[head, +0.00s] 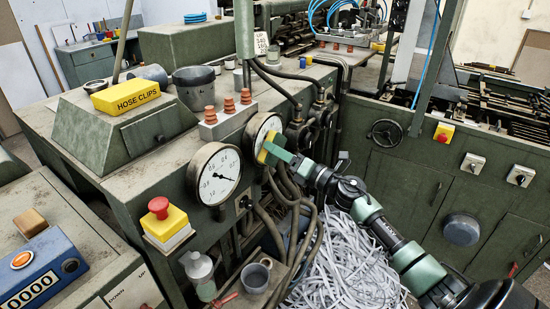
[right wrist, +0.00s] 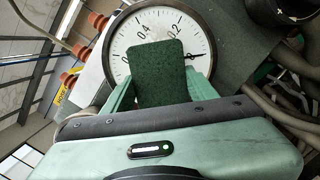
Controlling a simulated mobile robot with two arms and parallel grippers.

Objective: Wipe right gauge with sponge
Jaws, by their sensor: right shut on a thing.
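The right gauge (head: 262,128) is a round white dial with a dark rim on the green machine's side. Its lower part is hidden in the head view by the sponge and my gripper. The sponge (head: 264,152) is yellow with a green side. My right gripper (head: 279,155) is shut on it and holds it at the dial. In the right wrist view the sponge's dark green face (right wrist: 158,70) stands between the fingers and covers the middle of the dial (right wrist: 130,32). Whether the sponge touches the glass cannot be told. My left gripper is not in view.
The left gauge (head: 219,175) sits close by on the left. Orange-capped parts (head: 229,105) stand above the right gauge, and dark hoses (head: 283,190) hang below it. A red stop button (head: 159,208) sits further left. Paper strips (head: 345,260) fill the space under my right arm.

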